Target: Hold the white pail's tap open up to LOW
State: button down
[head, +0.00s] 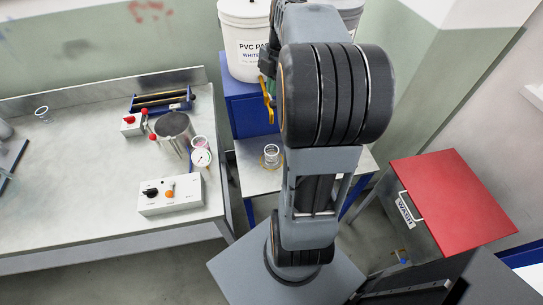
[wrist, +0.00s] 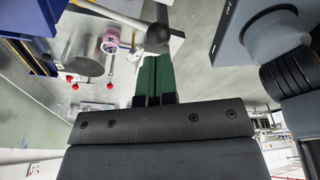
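The white pail (head: 240,45) stands on a blue stand, its right side hidden behind my arm. A gold-coloured part (head: 267,98), apparently of its tap, hangs below the pail's front beside my arm. The LOW mark cannot be read. In the wrist view my gripper (wrist: 156,66) has its two green fingers side by side with only a thin line between them. In the head view my arm hides most of the gripper. A clear cup (head: 271,155) stands on the low table below.
A workbench (head: 80,185) at the left holds a control box (head: 171,194), a dark-topped pot (head: 174,125), a dial gauge (head: 201,158) and a pink-rimmed cup (head: 200,143). A second pail is partly hidden behind my arm. A red-topped cabinet (head: 452,198) stands at the right.

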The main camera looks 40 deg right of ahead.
notch_tip(320, 180, up, 5)
jog(key=p, duration=0.4)
dwell(0.3)
dwell(0.4)
jog(key=m, duration=0.2)
jog(key=shift+w+d+m, duration=0.15)
jog(key=shift+w+m, duration=0.05)
jog(key=shift+m, duration=0.1)
jog(key=f+m, duration=0.1)
jog(key=m, duration=0.1)
jog(key=f+m, duration=0.1)
jog(key=m, duration=0.2)
jog(key=f+m+h, duration=0.1)
jog(key=m, duration=0.2)
jog(key=shift+s+t, duration=0.3)
jog(key=shift+t, duration=0.1)
jog(key=s+a+m+t, duration=0.2)
jog(key=s+a+m, duration=0.1)
jog(key=a, duration=0.6)
jog(key=s+a+f+m+t+h, duration=0.1)
jog(key=s+a+m, duration=0.3)
jog(key=a, duration=0.5)
jog(key=shift+a+f+m+t+b, duration=0.3)
jog(key=shift+m+t+b, duration=0.1)
jog(key=shift+m+t, duration=0.25)
